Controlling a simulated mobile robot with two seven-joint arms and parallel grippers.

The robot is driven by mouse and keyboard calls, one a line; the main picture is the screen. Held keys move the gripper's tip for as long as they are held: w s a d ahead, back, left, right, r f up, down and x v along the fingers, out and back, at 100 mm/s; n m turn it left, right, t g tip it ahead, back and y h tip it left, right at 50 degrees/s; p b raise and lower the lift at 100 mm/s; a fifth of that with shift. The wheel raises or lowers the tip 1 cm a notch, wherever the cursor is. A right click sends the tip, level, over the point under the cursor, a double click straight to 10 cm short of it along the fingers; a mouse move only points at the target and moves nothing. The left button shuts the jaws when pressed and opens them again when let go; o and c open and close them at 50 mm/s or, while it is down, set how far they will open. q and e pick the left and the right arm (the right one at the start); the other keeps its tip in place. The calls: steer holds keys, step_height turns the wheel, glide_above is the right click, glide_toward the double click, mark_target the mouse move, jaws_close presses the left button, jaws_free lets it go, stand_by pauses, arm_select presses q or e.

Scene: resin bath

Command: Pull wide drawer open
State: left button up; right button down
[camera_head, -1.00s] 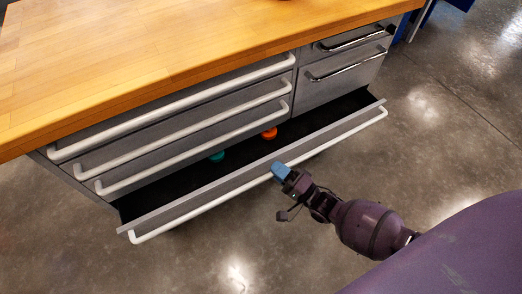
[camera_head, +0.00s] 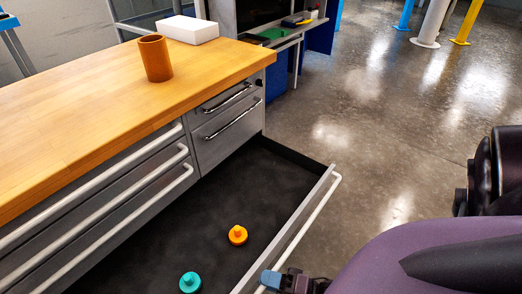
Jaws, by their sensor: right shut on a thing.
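The wide bottom drawer (camera_head: 297,215) is pulled far out of the grey cabinet, and its dark inner floor shows. Its white bar handle (camera_head: 313,216) runs along the front. My right gripper (camera_head: 271,279), with blue fingertips, is at the bottom edge of the view, shut on the handle; the lower part of the gripper is cut off. An orange knob-like piece (camera_head: 238,235) and a teal one (camera_head: 190,282) sit on the drawer floor. My left gripper is not in view.
The wooden worktop (camera_head: 100,105) carries a brown cup (camera_head: 155,58) and a white block (camera_head: 190,29). Closed drawers with white handles (camera_head: 125,205) and two small closed drawers (camera_head: 228,118) are above the open one. The concrete floor to the right (camera_head: 370,130) is clear.

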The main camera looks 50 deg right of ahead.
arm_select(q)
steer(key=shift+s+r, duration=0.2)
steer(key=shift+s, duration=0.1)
arm_select(e)
steer(key=shift+s, duration=0.85)
steer(key=c, duration=1.5)
jaws_free()
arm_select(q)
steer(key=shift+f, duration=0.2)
arm_select(e)
steer(key=shift+o, duration=0.6)
